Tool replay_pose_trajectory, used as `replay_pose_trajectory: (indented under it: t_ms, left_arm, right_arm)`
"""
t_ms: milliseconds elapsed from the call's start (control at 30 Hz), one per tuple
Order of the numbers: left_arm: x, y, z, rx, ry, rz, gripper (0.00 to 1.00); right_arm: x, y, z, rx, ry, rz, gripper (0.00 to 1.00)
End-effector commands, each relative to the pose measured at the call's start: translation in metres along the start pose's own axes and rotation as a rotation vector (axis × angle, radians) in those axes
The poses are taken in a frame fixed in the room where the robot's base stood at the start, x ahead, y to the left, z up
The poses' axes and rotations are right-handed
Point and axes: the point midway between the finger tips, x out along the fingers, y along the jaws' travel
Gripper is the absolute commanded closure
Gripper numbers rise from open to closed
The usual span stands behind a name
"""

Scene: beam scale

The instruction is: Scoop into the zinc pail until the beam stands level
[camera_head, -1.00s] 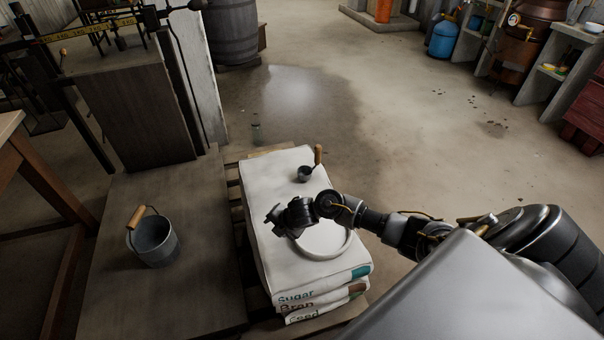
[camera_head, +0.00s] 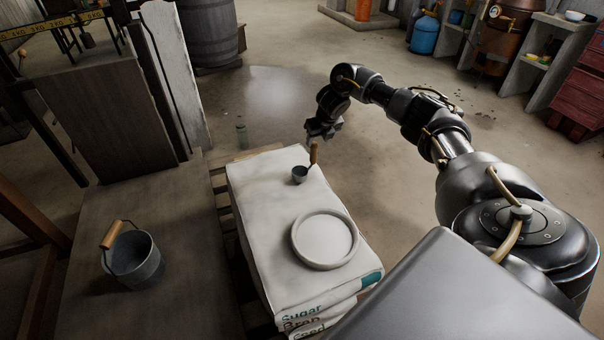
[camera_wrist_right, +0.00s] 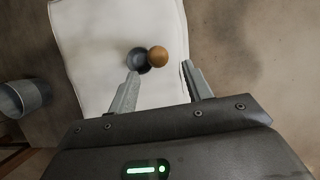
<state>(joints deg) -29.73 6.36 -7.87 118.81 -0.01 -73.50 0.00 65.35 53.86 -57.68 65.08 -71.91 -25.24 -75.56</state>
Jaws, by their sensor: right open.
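The zinc pail (camera_head: 136,262) stands upright on the wooden platform at the left, its wooden handle grip resting at its rim. It also shows at the left edge of the right wrist view (camera_wrist_right: 22,98). A small metal scoop (camera_head: 300,175) with an upright wooden handle (camera_head: 314,153) stands on the white sacks. My right gripper (camera_head: 318,136) is open just above the scoop's handle. In the right wrist view the handle's round end (camera_wrist_right: 158,56) lies beyond the two open fingers (camera_wrist_right: 162,82). The beam (camera_head: 52,27) shows only in part at the top left. My left gripper is not in view.
A round white dish (camera_head: 325,239) lies on the stacked sacks (camera_head: 262,215), which rest on a pallet (camera_head: 226,215). A barrel (camera_head: 208,32) stands behind. The floor right of the sacks is open.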

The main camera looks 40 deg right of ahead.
Motion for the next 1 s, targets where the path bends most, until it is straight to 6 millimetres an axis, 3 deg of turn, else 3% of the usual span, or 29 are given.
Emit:
replay_pose_trajectory:
  t_ms: [133,467,733,1000]
  left_arm:
    - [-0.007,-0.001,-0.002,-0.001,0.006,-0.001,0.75]
    - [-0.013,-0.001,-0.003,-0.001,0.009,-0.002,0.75]
    - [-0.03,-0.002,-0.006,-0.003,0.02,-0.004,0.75]
    - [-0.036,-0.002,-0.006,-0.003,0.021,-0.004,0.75]
  right_arm:
    - [0.023,0.0,-0.001,0.003,0.001,0.001,0.5]
    - [0.038,-0.001,-0.003,0.003,0.001,-0.001,0.5]
    - [0.076,0.001,-0.005,0.006,0.0,-0.001,0.5]
    - [0.082,0.0,-0.005,0.003,-0.001,-0.001,0.5]
